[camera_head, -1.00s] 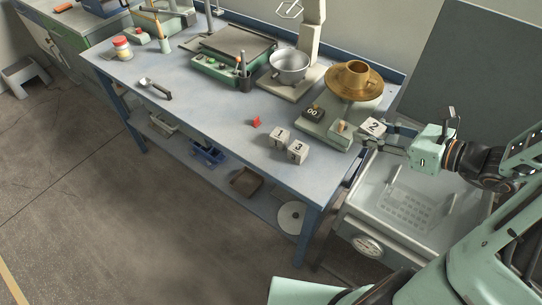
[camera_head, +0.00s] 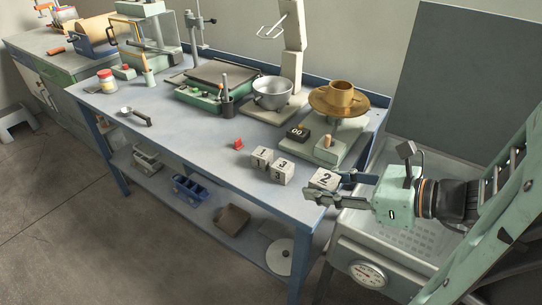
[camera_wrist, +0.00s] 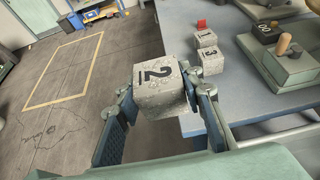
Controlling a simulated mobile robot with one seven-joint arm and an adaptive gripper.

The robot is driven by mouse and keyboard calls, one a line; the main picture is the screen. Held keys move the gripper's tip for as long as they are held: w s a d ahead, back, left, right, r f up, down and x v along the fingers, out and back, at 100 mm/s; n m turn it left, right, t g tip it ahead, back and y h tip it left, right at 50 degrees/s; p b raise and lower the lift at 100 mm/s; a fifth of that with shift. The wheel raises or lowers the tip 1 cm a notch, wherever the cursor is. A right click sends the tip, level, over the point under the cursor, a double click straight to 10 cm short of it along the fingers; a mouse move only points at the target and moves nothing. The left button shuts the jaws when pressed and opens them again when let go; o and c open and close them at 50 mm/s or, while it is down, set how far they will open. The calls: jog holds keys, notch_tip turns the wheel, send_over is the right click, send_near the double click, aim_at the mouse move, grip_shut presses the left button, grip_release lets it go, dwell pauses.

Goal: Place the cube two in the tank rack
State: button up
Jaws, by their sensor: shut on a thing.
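The cube two (camera_head: 323,179) is a pale grey block marked "2". My gripper (camera_head: 329,186) is shut on it and holds it by the bench's right end. In the wrist view the cube (camera_wrist: 160,88) sits between the two fingers (camera_wrist: 160,108), partly past the bench edge with floor behind it. The tank (camera_head: 345,237) stands right of the bench, with a dial on its front. Its perforated rack (camera_head: 396,238) shows inside, below and right of the cube; my gripper and arm hide part of it.
Cube one (camera_head: 261,158) and cube three (camera_head: 283,172) stand on the bench (camera_head: 205,135), left of the held cube. A green scale (camera_head: 322,150) with a brass pan (camera_head: 322,103) stands behind. A red piece (camera_head: 238,143) lies nearby. The bench's front middle is clear.

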jog(key=shift+w+d+r+p, duration=0.15)
jog(key=shift+w+p, duration=0.4)
jog(key=shift+p, duration=0.55)
jog(key=shift+w+f+p, duration=0.35)
jog(key=shift+w+p, duration=0.15)
jog(key=shift+p, duration=0.45)
jog(key=w+f+b, duration=0.1)
jog(key=w+f, duration=0.2)
jog(key=w+f+b, duration=0.1)
jog(key=w+f, duration=0.2)
jog(key=w, duration=0.1)
jog(key=w+f+b, duration=0.1)
jog(key=w+f, duration=0.2)
jog(key=w, duration=0.1)
jog(key=shift+w+d, duration=0.1)
jog(key=shift+d, duration=0.15)
jog(key=shift+w+f, duration=0.15)
jog(key=shift+f, duration=0.05)
jog(key=shift+f+b, duration=0.3)
jog(key=shift+f, duration=1.2)
